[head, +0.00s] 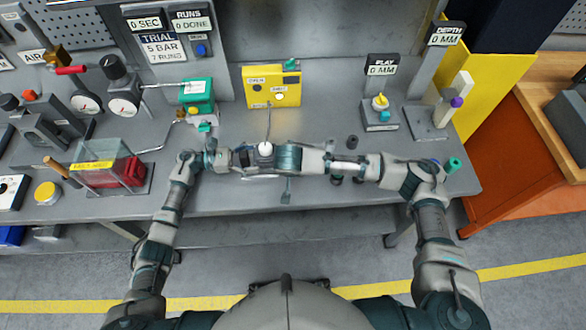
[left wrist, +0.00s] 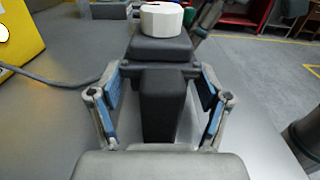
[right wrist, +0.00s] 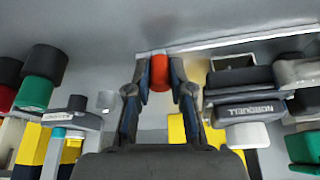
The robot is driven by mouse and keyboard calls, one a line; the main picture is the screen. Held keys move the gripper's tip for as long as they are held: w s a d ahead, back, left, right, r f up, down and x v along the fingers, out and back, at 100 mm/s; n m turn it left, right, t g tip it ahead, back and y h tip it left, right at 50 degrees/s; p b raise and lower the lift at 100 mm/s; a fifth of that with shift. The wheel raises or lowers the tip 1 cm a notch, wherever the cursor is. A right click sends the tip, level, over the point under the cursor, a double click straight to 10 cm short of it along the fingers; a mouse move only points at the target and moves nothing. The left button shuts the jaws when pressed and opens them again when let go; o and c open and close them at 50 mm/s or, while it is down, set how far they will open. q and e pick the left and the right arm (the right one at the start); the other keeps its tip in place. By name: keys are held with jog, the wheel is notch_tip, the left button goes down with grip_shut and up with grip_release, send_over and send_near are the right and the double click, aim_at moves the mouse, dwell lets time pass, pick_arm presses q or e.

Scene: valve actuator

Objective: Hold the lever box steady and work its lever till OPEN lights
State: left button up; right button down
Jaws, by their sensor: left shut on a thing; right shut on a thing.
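The lever box (head: 262,177) is a dark box on the bench, mostly hidden by my grippers in the head view. Its white round cap (head: 265,149) shows on top, and also in the left wrist view (left wrist: 161,18). My left gripper (left wrist: 158,105) is shut on the box's dark block (left wrist: 163,95). My right gripper (right wrist: 160,88) is shut on a red lever grip (right wrist: 160,72) between its fingertips. The yellow lamp box (head: 272,104) behind carries an OPEN label; the lamp by the other label looks pale and bright, the one under OPEN duller.
A cable (head: 268,121) runs from the yellow box towards the lever box. A green-topped device (head: 197,92) and a clear case with a red block (head: 110,170) stand left. Dark pegs (head: 352,142) and the PLAY stand (head: 380,112) stand right. Bench between the yellow box and PLAY stand is clear.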

jog(key=shift+d, duration=0.1)
jog(key=d+n, duration=0.1)
jog(key=d+n+y, duration=0.1)
jog(key=n, duration=0.1)
jog(key=shift+w, duration=0.15)
jog(key=d+n+y, duration=0.1)
jog(key=n, duration=0.1)
jog(key=w+d+n+y, duration=0.1)
jog(key=n, duration=0.1)
jog(key=shift+w+d+n, duration=0.15)
jog(key=shift+w+n, duration=0.05)
jog(key=shift+n, duration=0.2)
jog(key=w+n, duration=0.1)
jog(key=d+n+g+y, duration=0.1)
jog(key=n, duration=0.1)
jog(key=shift+w+d, duration=0.15)
jog(key=shift+w, duration=0.2)
jog(key=shift+w+d+n+g+y, duration=0.3)
jog(key=shift+w+n, duration=0.2)
jog(key=shift+n, duration=0.55)
jog(key=shift+w+d+n+g+y, duration=0.15)
jog(key=shift+w+n+g, duration=0.3)
jog(key=shift+n, duration=0.6)
jog(key=c, duration=1)
grip_release()
jog(key=shift+a, duration=0.1)
